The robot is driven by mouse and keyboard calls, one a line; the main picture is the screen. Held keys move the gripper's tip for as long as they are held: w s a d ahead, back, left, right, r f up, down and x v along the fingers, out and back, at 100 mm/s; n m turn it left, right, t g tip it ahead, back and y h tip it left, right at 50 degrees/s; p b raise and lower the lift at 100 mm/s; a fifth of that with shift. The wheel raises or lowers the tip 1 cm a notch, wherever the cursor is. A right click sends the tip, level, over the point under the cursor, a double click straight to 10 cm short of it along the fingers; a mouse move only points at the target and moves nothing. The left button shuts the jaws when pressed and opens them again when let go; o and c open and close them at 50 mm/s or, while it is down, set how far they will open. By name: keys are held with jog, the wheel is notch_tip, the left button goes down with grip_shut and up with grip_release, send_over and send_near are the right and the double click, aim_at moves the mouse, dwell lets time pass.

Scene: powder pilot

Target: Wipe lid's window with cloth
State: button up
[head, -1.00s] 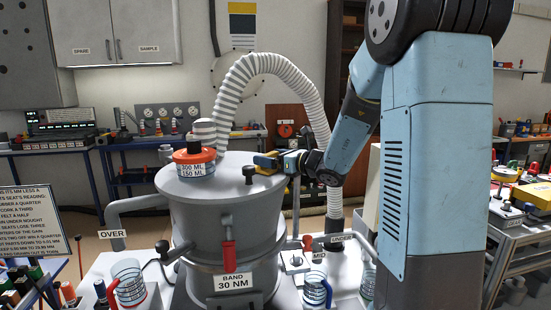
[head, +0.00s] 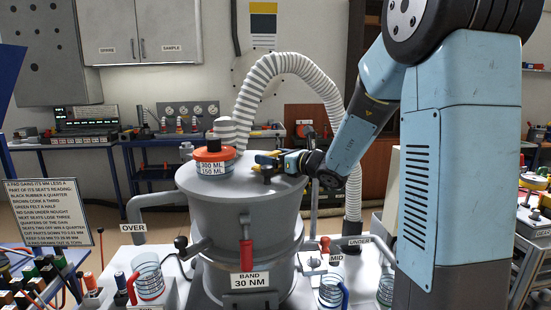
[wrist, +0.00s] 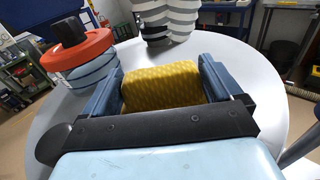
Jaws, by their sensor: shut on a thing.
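My gripper (head: 266,158) is shut on a yellow patterned cloth (wrist: 162,86), which looks like a folded pad between the two blue fingers in the wrist view. The gripper is low over the round grey lid (head: 203,187) of the vessel, just behind a small black knob in the head view. The lid also shows around the gripper in the wrist view (wrist: 268,88). I cannot tell whether the cloth touches the lid. I cannot make out the lid's window; it may be hidden by the gripper and cloth.
A jar with an orange cap (head: 213,160) stands on the lid, left of my gripper. A ribbed white hose (head: 290,68) rises from the lid behind it. The lid's front left is clear.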

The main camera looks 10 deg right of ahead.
jog(key=shift+d+r, duration=0.1)
jog(key=shift+r, duration=2.9)
jog(key=shift+r, duration=1.5)
